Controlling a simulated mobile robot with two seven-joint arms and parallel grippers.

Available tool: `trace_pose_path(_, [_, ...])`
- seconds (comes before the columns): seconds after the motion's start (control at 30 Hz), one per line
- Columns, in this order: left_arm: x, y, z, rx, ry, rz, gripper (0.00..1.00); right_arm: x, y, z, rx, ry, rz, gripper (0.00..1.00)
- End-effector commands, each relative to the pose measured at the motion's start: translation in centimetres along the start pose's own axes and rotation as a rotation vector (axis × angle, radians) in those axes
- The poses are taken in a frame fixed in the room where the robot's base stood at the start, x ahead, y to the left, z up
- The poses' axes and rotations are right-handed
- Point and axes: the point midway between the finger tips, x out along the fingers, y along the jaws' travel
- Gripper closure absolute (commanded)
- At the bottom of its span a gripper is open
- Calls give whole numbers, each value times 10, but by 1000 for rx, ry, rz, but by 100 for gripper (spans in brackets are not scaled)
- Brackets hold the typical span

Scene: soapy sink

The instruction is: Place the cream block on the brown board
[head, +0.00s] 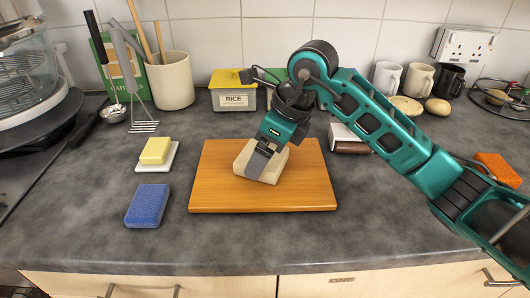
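The other finger is hidden, so I cannot tell whether the gripper is closed on the block. The block seems to rest on the board. My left gripper is not in view.
A yellow block on a white dish (143,168) and a blue sponge (147,206) lie left of the board. Behind stand a utensil pot (171,82), a rice tub (234,97) and mugs (419,80). An orange sponge (498,169) lies far right. The front counter is clear.

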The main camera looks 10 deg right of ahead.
Motion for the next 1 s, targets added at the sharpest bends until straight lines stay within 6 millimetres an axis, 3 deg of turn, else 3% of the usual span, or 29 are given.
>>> trace_pose_path(0.27, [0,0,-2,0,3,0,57,4,0,-1,-1,-2,-1,62])
trace_pose_path(0.3, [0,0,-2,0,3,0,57,5,0,-2,-1,0,0,6])
trace_pose_path(0.37, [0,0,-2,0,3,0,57,5,0,-2,-1,0,0,1])
trace_pose_path(0.67, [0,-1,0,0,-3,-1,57,1,0,-1,-1,-2,-1,0])
trace_pose_path(0.77, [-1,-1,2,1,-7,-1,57,-11,-1,-1,-2,-3,-3,0])
trace_pose_path(1.0, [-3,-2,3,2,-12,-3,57,-62,-1,-1,-2,-3,-7,0])
